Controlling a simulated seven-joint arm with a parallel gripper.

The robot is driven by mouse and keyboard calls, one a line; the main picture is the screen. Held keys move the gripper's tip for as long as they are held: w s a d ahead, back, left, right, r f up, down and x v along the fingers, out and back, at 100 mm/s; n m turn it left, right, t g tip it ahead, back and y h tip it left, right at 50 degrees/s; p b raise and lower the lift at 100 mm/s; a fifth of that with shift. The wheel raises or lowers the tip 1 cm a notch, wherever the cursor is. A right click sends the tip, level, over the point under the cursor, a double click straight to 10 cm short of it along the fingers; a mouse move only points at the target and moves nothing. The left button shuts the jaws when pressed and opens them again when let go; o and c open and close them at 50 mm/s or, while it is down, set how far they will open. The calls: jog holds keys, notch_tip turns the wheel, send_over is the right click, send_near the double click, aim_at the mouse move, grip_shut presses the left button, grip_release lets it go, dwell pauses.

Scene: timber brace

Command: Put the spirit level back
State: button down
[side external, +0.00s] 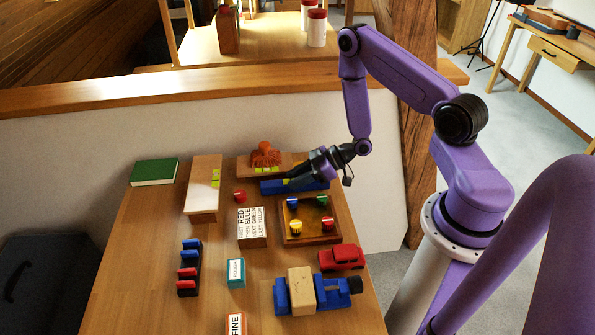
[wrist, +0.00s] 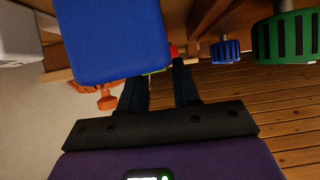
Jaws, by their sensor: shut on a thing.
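The spirit level is a blue bar (side external: 312,185) with a yellow-green patch, in front of a low wooden block with yellow-green marks (side external: 292,158) at the back of the bench. My gripper (side external: 289,181) is shut on the level near its middle, reaching in from the right. In the wrist view the level's blue end (wrist: 110,40) looms large, and my dark fingers (wrist: 160,85) reach past it. The finger contact is mostly hidden there. I cannot tell whether the level touches the bench.
A tray (side external: 284,240) with coloured knobs stands close in front of the level. An orange object (side external: 265,154) sits behind it. A red round piece (side external: 240,195), a sign block (side external: 252,228), a red car (side external: 341,257) and a blue vise (side external: 282,297) stand nearer.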

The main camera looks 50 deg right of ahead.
jog(key=shift+f, duration=0.6)
dwell(0.4)
jog(key=c, duration=0.7)
grip_release()
jog(key=shift+c, duration=0.2)
